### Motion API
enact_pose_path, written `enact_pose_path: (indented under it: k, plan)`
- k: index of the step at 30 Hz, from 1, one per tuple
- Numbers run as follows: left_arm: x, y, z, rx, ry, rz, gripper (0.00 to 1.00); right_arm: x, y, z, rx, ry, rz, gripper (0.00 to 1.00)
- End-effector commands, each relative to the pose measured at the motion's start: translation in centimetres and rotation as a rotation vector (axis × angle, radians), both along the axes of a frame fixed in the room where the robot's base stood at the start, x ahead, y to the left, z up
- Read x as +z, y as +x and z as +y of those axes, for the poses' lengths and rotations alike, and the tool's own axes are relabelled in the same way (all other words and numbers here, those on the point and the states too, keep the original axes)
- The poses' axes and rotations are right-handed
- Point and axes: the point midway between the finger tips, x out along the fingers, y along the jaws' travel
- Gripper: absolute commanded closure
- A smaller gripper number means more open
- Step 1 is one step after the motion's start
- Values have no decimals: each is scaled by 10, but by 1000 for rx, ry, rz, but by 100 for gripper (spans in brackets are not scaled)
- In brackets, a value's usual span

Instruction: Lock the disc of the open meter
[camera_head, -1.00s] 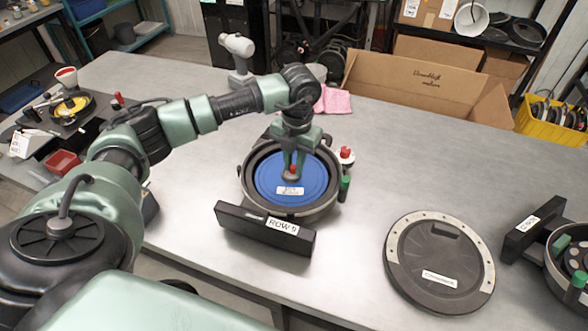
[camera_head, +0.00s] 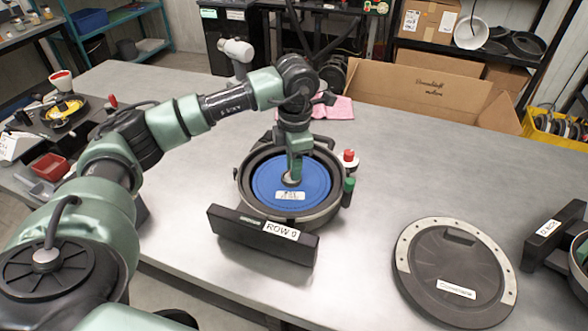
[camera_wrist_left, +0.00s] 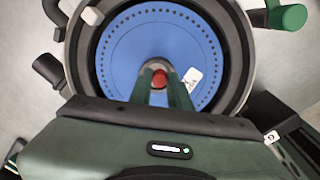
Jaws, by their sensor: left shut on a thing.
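The open meter (camera_head: 246,210) stands on the bench with a dark round housing and a front plate labelled ROW 9 or similar (camera_head: 263,236). A blue disc (camera_head: 315,178) with a white label lies inside it. My left gripper (camera_head: 292,180) points down at the disc's centre, its fingers shut on the hub knob there. In the left wrist view the blue disc (camera_wrist_left: 125,60) has a ring of small holes, and the red-topped hub knob (camera_wrist_left: 160,78) sits between the two green fingers (camera_wrist_left: 161,90). My right gripper is not in view.
A round dark cover (camera_head: 455,270) with a pale rim lies at the right. A second meter (camera_head: 580,255) is cut by the right edge. A green-capped post (camera_head: 348,186) and a red-topped part (camera_head: 348,158) stand beside the open meter. A cardboard box (camera_head: 420,90) and pink cloth (camera_head: 335,108) lie behind.

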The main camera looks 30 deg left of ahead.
Motion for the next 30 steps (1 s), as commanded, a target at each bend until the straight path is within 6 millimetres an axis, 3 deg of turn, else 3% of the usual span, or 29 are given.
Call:
enact_pose_path:
  k: [21,22,24,30]
  plan:
    - [2,1,0,-70,0,-5,100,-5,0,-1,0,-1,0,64]
    - [2,1,0,-70,0,-5,73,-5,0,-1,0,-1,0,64]
    - [1,1,0,-69,-1,-4,60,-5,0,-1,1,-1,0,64]
    - [1,0,0,-69,0,-2,60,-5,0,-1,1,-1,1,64]
